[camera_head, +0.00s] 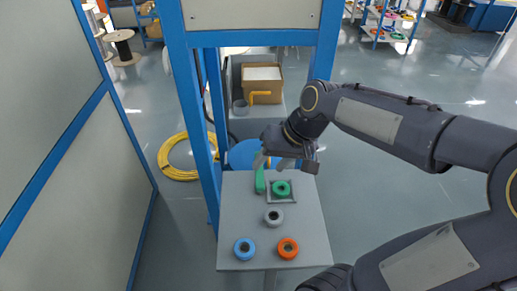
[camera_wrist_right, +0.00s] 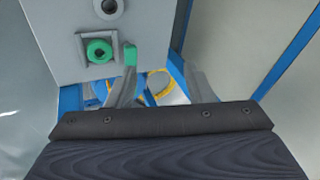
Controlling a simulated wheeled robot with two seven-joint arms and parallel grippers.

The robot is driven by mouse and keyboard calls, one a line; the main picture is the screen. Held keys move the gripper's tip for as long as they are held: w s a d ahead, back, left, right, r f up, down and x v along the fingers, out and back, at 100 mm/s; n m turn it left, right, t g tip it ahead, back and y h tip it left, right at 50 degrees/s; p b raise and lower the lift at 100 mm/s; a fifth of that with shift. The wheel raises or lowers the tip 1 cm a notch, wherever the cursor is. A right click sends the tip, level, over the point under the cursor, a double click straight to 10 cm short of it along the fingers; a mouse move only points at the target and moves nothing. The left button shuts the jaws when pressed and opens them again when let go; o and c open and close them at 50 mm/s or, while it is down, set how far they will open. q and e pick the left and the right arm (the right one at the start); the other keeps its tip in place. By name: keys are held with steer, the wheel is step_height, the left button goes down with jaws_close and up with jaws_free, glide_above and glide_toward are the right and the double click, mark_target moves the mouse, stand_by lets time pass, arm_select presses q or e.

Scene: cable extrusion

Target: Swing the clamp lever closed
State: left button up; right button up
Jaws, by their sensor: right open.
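The clamp lever looks like the green upright bar (camera_head: 260,179) beside a green ring (camera_head: 281,188), which sits in a grey square frame on the small grey table (camera_head: 236,215). In the right wrist view, the green bar (camera_wrist_right: 130,54) and green ring (camera_wrist_right: 98,51) show at the upper left. My right gripper (camera_head: 272,165) is open and empty at the table's far edge. Its left finger in the wrist view lies close to the bar's end; I cannot tell whether they touch. My left gripper is out of view.
Grey (camera_head: 273,217), blue (camera_head: 244,248) and orange (camera_head: 288,247) rings lie nearer on the table. A blue frame post (camera_head: 193,120) stands at the table's left. A cardboard box (camera_head: 262,85) stands behind. A yellow cable coil (camera_head: 172,158) lies on the floor.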

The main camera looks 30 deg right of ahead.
steer(key=w+d+f+g+h+p, duration=0.1)
steer(key=w+d+f, duration=0.1)
steer(key=w, duration=0.4)
steer(key=w+d+f+m+g+h+p, duration=0.1)
steer(key=w+d+f, duration=0.2)
steer(key=w, duration=0.4)
steer(key=w+d+f+m+g+h+p, duration=0.1)
steer(key=w+d+f, duration=0.2)
steer(key=w, duration=0.3)
steer(key=shift+w+f+g+h+p, duration=0.2)
steer(key=shift+f+g+h+p, duration=0.15)
steer(key=shift+f, duration=0.55)
steer(key=shift+w+d+f, duration=0.1)
steer(key=shift+f, duration=0.25)
step_height(320, 180, down, 7)
steer(key=shift+f+p, duration=0.2)
steer(key=shift+p, duration=0.5)
jaws_close()
